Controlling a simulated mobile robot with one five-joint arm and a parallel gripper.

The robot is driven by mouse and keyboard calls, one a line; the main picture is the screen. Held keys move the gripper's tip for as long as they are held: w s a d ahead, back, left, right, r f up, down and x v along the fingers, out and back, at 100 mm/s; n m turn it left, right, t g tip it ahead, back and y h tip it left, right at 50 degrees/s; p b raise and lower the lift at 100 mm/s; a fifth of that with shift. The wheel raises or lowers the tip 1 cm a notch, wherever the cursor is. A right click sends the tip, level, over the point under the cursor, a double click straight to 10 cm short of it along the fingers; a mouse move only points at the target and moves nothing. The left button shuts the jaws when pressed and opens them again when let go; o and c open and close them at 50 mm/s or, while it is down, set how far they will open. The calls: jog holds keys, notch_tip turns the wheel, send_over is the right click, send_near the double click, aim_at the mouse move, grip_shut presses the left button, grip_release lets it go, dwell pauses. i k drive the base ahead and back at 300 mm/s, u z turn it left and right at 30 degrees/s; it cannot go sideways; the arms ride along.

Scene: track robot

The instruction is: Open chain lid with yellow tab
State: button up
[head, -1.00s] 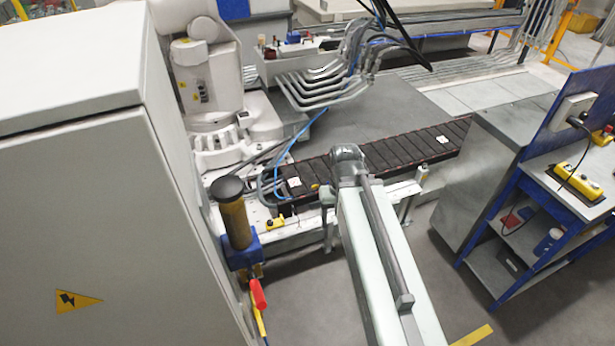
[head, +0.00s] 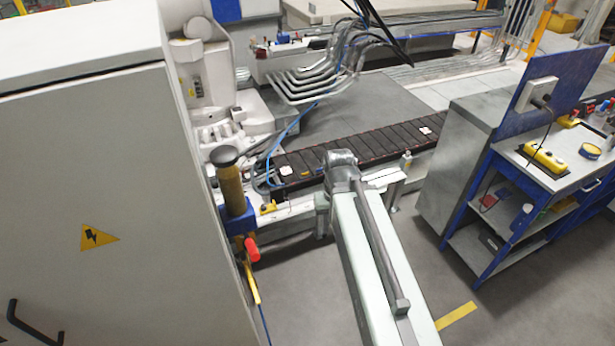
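The dark segmented cable chain (head: 375,146) runs across the middle of the head view, from the white robot base at the left toward the bench at the right. Its black lids look closed from here. Small white labels show on it, one near the left end (head: 286,170) and one near the right end (head: 425,130). A small yellow spot (head: 307,173) on the chain may be the tab, but it is too small to be sure. My arm reaches from the lower right up to the chain's near side. My gripper is hidden behind the arm's end.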

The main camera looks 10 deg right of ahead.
aim_at(297, 163)
jog(key=z, duration=1.25)
jog(key=i, duration=2.4)
jog(key=u, duration=3.1)
jog(key=i, duration=1.05)
